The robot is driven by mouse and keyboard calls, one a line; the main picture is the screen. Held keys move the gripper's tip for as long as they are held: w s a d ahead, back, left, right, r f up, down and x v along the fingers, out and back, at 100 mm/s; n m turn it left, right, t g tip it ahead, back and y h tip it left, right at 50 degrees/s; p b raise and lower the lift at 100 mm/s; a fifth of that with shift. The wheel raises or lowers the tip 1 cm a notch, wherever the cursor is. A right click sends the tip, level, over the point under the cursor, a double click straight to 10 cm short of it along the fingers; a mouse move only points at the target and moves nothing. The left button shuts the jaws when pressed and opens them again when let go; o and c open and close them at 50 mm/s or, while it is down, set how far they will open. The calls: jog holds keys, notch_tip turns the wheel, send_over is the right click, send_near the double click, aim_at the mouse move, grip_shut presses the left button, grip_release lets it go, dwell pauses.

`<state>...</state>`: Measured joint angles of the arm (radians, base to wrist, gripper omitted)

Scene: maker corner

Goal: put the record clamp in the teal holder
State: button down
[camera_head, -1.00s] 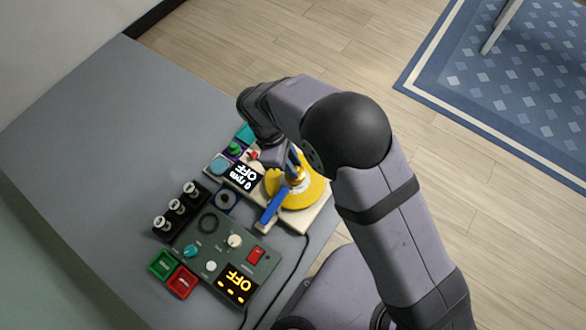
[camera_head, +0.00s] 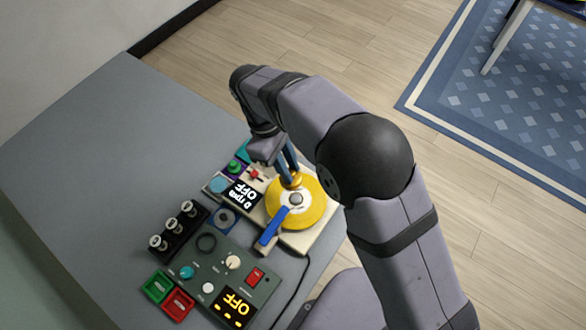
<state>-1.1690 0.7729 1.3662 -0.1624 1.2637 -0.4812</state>
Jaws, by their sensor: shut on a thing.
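My gripper (camera_head: 290,168) has blue fingers and is shut on the record clamp (camera_head: 293,181), a small gold-orange piece. The clamp appears raised off the spindle, in front of the upper part of the yellow record (camera_head: 312,208). The record's pale centre and grey spindle are in plain view below it. The teal holder (camera_head: 242,149) is at the far end of the row of small parts, left of my gripper. My arm partly hides it, so its inside cannot be seen.
A purple holder with a green piece (camera_head: 234,166) sits beside the teal one. A control box (camera_head: 222,268) stands in front. The grey table (camera_head: 90,150) is clear at left.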

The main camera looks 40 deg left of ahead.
jog(key=w+a+f+n+y, duration=0.3)
jog(key=a+n, duration=0.6)
jog(key=n, duration=0.6)
jog(key=w+a+f+n+y+b, duration=0.1)
jog(key=w+a+f+n+y, duration=0.2)
jog(key=a+n, duration=0.7)
jog(key=n, duration=0.6)
jog(key=shift+w+a+f+y, duration=0.2)
jog(key=shift+f+y, duration=0.1)
jog(key=shift+f+b, duration=0.15)
jog(key=shift+b, duration=0.2)
jog(key=shift+f+b, duration=1.95)
jog(key=shift+f, duration=1.1)
jog(key=shift+f+b, duration=0.3)
jog(key=shift+f, duration=0.2)
jog(key=c, duration=1.5)
grip_release()
